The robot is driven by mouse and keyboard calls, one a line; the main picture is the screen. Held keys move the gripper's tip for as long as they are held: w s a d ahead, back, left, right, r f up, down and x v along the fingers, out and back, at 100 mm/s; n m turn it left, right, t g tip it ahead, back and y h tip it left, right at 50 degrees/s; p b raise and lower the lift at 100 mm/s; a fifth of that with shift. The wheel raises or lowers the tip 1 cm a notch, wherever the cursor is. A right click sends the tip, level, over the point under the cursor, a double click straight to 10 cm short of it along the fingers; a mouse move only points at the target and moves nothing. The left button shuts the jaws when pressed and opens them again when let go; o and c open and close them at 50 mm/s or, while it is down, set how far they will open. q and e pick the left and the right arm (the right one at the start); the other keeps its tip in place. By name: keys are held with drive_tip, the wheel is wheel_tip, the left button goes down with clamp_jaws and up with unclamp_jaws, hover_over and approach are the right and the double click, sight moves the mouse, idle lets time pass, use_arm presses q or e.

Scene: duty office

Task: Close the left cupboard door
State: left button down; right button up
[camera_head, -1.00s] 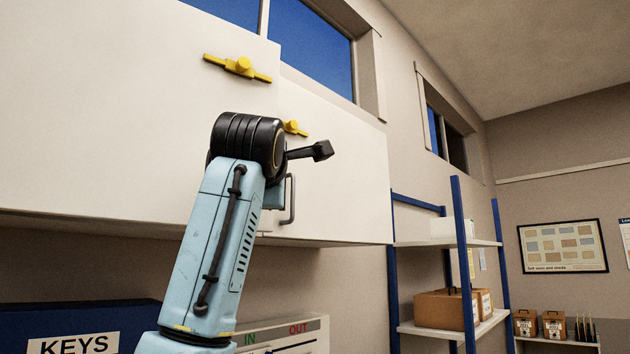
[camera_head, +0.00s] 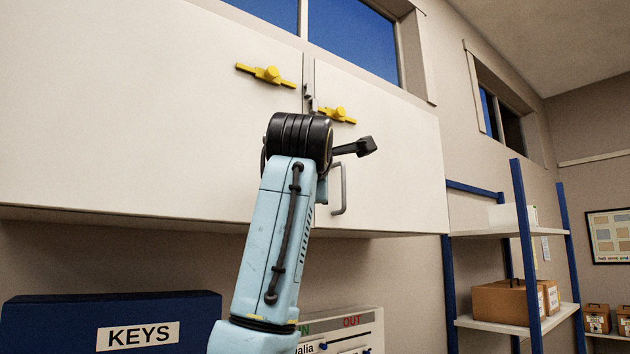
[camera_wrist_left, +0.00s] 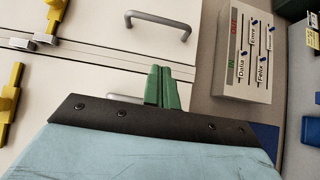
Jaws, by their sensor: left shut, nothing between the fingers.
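The white left cupboard door (camera_head: 130,110) fills the left of the head view, with a yellow latch (camera_head: 268,75) near its right edge. It stands nearly flush beside the right door (camera_head: 405,150), with a narrow strip and small metal catches between them. I cannot tell if it is fully shut. In the wrist view, my left gripper's green fingers (camera_wrist_left: 162,88) are together and empty, at the left door's face close to the seam. Whether they touch is unclear. The left door's handle (camera_wrist_left: 124,97) is mostly hidden behind the gripper body. My right gripper is out of view.
The right door has a grey bar handle (camera_head: 342,190) and a yellow latch (camera_head: 338,115). Below are a blue KEYS box (camera_head: 60,325) and an IN/OUT board (camera_head: 368,325). A blue-posted shelf (camera_head: 490,237) with boxes stands to the right.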

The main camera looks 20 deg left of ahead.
use_arm(q)
drive_tip(key=s+d+b, duration=0.2)
drive_tip(key=s+d, duration=0.5)
drive_tip(key=d, duration=0.4)
drive_tip(key=shift+s+b, duration=0.3)
drive_tip(key=shift+b, duration=0.05)
drive_tip(key=shift+w, duration=0.1)
